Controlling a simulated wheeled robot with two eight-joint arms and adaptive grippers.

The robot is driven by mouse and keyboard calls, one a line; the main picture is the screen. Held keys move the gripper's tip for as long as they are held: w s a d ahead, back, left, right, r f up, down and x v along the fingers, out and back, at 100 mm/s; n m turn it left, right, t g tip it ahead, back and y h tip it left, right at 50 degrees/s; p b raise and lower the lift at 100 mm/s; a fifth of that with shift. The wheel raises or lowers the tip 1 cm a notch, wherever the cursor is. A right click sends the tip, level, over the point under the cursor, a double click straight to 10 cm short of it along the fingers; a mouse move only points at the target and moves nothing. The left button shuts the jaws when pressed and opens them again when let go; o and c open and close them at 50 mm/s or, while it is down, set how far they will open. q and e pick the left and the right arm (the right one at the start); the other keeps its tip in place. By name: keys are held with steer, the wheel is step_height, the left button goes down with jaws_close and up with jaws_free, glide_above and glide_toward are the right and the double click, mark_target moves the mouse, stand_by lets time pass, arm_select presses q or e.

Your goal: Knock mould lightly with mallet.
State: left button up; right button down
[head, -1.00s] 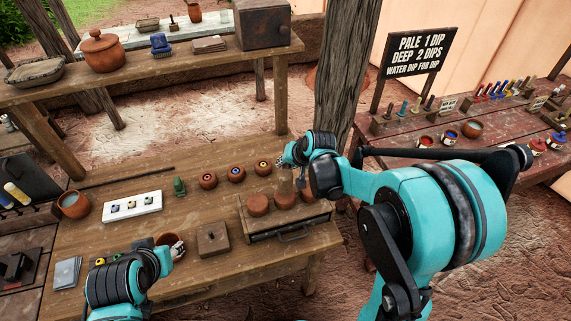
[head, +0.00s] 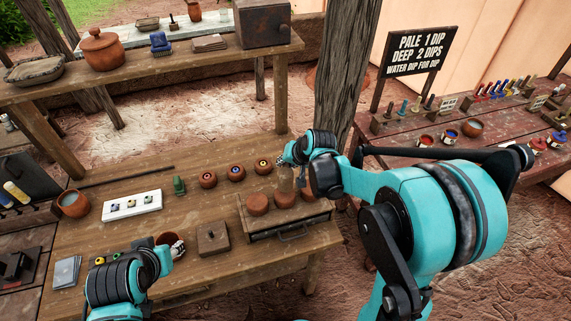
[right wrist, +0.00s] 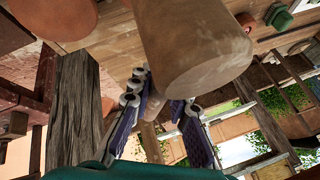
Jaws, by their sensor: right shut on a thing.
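My right gripper (head: 286,157) is shut on a pale wooden mallet, whose thick round head (right wrist: 190,45) fills the top of the right wrist view. In the head view the mallet (head: 284,181) hangs head down above the middle one of three red-brown round blocks (head: 284,200). I cannot tell whether it touches. The blocks stand on a wooden drawer box (head: 290,226); which thing is the mould is not clear. My left gripper (head: 178,248) is low on the left, by a terracotta cup (head: 166,238); its fingers are too small to read.
A square wooden block with a knob (head: 212,240) lies left of the drawer box. Behind are several round brown pots with coloured centres (head: 236,174), a green item (head: 179,186) and a white strip (head: 132,205). A wooden post (head: 345,80) rises behind my right arm.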

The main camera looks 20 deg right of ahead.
steer(key=shift+f, duration=0.1)
stand_by(0.5)
step_height(320, 180, up, 4)
steer(key=p, duration=0.3)
